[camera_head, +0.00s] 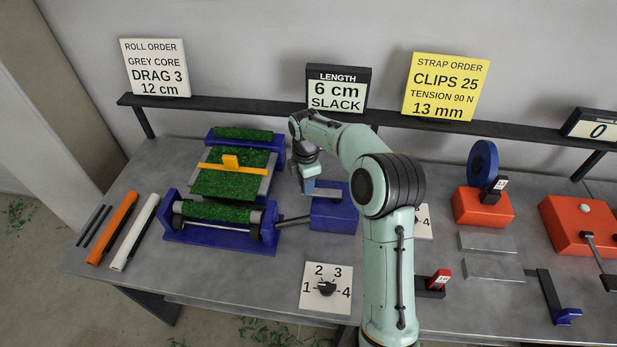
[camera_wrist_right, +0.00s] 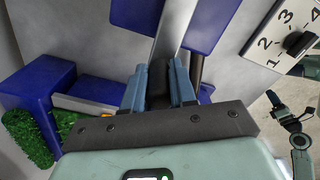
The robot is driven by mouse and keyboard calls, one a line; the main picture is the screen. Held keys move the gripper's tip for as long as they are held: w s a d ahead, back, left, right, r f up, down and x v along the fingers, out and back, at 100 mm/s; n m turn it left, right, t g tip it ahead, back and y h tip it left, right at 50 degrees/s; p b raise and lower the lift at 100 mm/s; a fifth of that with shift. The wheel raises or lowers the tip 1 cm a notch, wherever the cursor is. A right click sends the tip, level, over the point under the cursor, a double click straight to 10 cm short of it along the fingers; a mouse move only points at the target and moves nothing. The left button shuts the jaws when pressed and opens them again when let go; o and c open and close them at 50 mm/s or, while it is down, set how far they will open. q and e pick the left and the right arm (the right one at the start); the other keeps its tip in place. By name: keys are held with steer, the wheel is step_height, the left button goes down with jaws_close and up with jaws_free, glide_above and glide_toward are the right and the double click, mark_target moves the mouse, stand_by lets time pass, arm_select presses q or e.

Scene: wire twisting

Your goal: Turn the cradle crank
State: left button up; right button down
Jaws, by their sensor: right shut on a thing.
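The green roll cradle (camera_head: 215,234) is a blue frame with a green turf roll lying across it, at the left of the bench. A metal shaft (camera_head: 293,221) runs from it to a blue block (camera_head: 333,216). A grey crank arm (camera_head: 325,194) shows above that block and in the right wrist view (camera_wrist_right: 174,28). My right gripper (camera_head: 306,185) reaches down at the crank arm's left end. In the right wrist view its blue-grey fingers (camera_wrist_right: 158,88) are closed around the crank's end. My left gripper is out of view.
A dial numbered 1 to 4 (camera_head: 326,289) lies in front of the blue block. Orange (camera_head: 112,228) and white (camera_head: 134,232) tubes lie at the left. A yellow bar (camera_head: 232,169) crosses the turf sheet. Orange-red devices (camera_head: 482,207) stand at the right.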

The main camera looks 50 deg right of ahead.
steer(key=s+a+n, duration=0.1)
steer(key=n, duration=0.1)
steer(key=s+a+n+b, duration=0.1)
steer(key=s+n, duration=0.1)
steer(key=s+a+n, duration=0.1)
steer(key=n, duration=0.2)
steer(key=shift+s+a, duration=0.1)
steer(key=shift+s, duration=0.25)
steer(key=s+n, duration=0.1)
steer(key=n+b, duration=0.1)
steer(key=shift+s+a+n, duration=0.2)
steer(key=shift+s+n, duration=0.2)
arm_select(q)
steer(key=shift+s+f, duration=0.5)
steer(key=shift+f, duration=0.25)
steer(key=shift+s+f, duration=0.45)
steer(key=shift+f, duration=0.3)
arm_select(e)
steer(key=shift+s+d, duration=0.1)
steer(key=shift+s, duration=1.1)
steer(key=c, duration=0.9)
jaws_free()
